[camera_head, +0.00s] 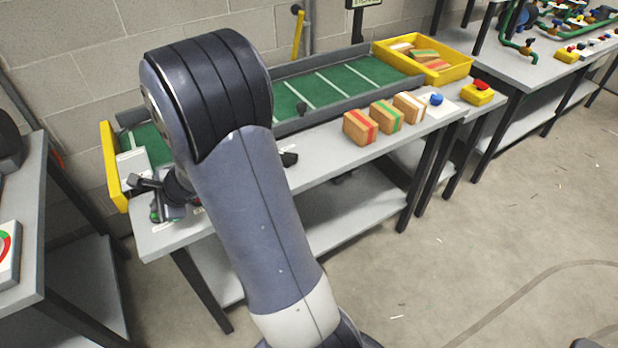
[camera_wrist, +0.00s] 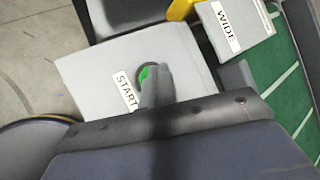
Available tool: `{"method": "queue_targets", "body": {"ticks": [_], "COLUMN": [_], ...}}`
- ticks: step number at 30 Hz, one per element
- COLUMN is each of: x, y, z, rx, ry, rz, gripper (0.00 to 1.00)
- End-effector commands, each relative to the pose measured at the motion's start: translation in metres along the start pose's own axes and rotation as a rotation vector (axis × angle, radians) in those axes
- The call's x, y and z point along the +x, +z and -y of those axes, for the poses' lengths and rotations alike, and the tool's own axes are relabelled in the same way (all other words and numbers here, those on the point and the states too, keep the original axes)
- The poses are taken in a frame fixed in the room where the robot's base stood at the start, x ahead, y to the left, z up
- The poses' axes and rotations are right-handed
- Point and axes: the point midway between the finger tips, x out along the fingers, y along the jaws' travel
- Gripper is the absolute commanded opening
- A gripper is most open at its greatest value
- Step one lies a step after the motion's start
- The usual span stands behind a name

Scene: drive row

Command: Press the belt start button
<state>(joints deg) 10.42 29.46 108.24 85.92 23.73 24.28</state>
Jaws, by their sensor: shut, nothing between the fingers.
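The green start button (camera_wrist: 144,76) sits in a dark round ring on the grey table, beside a white START label (camera_wrist: 124,91) in the wrist view. My gripper (camera_wrist: 158,80) is shut and empty, and its fingers cover part of the button. I cannot tell whether the fingertips touch it or stay just above. In the head view my gripper (camera_head: 157,200) is low over the table's near left corner, with a bit of the green button (camera_head: 154,215) showing beside it.
A green belt (camera_head: 340,80) with white lines runs behind. A panel marked WIDE (camera_wrist: 232,22) stands close to the button. Striped blocks (camera_head: 360,127) line the table front. A yellow bin (camera_head: 455,70) holds more blocks. A red button on a yellow box (camera_head: 478,94) is at right.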

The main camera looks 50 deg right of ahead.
Motion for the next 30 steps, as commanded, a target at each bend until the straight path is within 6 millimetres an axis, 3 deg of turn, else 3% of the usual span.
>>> {"method": "queue_targets", "body": {"ticks": [30], "x": [-0.011], "y": [0.008], "z": [0.008], "rx": [0.000], "ry": [0.000], "rz": [0.000], "gripper": [0.00]}}
